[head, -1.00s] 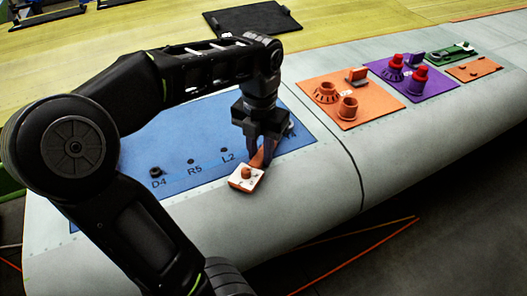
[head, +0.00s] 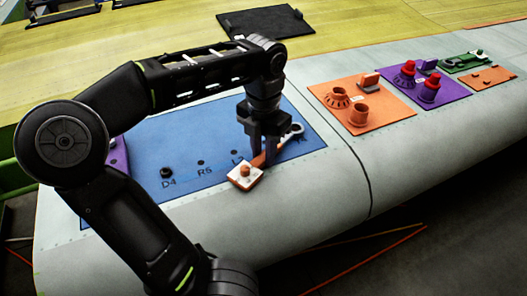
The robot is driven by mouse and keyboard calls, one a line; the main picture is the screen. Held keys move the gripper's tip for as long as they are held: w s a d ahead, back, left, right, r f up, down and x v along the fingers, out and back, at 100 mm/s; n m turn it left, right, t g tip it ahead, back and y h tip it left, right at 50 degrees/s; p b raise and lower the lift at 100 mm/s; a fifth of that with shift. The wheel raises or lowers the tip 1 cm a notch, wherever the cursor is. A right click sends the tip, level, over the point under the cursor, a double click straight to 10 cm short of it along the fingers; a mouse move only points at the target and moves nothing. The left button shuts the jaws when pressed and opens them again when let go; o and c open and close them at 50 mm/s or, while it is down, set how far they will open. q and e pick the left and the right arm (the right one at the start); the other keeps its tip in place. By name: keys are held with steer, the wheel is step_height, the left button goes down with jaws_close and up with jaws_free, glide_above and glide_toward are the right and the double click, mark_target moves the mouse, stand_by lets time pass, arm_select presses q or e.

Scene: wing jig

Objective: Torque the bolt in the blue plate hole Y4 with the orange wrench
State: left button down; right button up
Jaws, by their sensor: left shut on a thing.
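The blue plate (head: 140,135) lies on the grey wing panel. Its front row shows holes marked D4, one that looks like R5 or R6, and L2; a mark at the right end is partly covered. I cannot read Y4 anywhere. A dark bolt head (head: 167,173) stands at D4. My left gripper (head: 262,156) points down, shut on the orange wrench (head: 270,154) above the plate's front right part. The wrench has a grey ring end at the right and a white-and-orange block at its lower left end, over the plate's front edge. My right gripper is out of view.
To the right lie an orange plate (head: 391,112) with round fittings, a purple plate (head: 449,89) with red-capped fittings, and a green plate (head: 457,66) with a tool. A dark mat (head: 265,20) lies at the back. A purple piece (head: 118,158) shows behind my left arm.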

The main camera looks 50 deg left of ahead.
arm_select(q)
steer(key=shift+r, duration=0.15)
steer(key=shift+r+p, duration=1.8)
steer(key=shift+r, duration=0.1)
